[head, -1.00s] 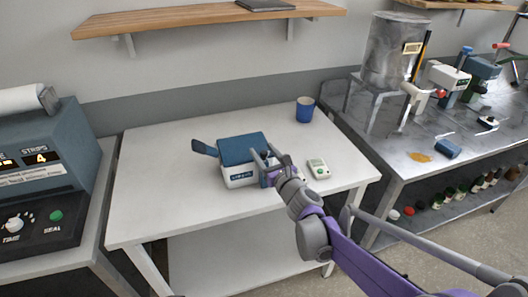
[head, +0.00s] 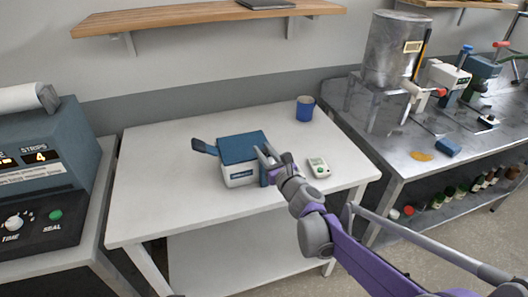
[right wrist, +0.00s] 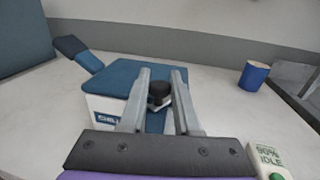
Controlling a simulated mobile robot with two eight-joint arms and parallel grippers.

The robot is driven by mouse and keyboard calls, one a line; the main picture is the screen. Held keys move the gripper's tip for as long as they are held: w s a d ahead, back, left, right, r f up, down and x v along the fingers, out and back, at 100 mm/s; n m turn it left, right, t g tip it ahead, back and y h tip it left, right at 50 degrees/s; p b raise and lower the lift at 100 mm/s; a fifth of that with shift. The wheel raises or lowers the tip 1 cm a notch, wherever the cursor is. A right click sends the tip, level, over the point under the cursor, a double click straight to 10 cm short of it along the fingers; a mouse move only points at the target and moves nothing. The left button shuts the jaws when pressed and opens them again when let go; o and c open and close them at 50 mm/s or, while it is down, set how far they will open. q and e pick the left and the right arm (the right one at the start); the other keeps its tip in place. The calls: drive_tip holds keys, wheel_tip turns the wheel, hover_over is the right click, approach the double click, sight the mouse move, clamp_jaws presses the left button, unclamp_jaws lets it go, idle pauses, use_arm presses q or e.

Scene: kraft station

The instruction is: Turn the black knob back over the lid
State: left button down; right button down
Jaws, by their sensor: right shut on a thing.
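A small white box with a blue lid (head: 241,148) stands on the white table; its lid lies flat on top, and the lid also shows in the right wrist view (right wrist: 118,77). A black knob (right wrist: 158,92) sits at the box's right side, between the fingers of my right gripper (right wrist: 163,98). My right gripper is shut on the knob; in the head view the gripper (head: 268,158) is against the right end of the box and hides the knob. My left gripper is not in view.
A white handheld device with a green button (head: 319,167) lies right of the box. A blue cup (head: 305,108) stands behind. A blue paddle-like handle (head: 204,147) sticks out left of the box. The table's front and left are clear.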

drive_tip(key=shift+d+f+n+g+y+b, duration=0.15)
drive_tip(key=shift+n+g+y+b, duration=0.3)
drive_tip(key=shift+y, duration=0.25)
drive_tip(key=shift+n+g+y+b, duration=0.45)
drive_tip(key=shift+n+g+y, duration=0.1)
drive_tip(key=shift+n+y, duration=0.3)
drive_tip(key=shift+n+g+y, duration=1)
drive_tip(key=shift+g+y, duration=0.2)
drive_tip(key=shift+y, duration=0.05)
drive_tip(key=shift+n+g+y, duration=1)
drive_tip(key=shift+n+g, duration=0.2)
drive_tip(key=shift+g, duration=0.7)
drive_tip(key=c, duration=0.6)
unclamp_jaws()
drive_tip(key=shift+c, duration=0.2)
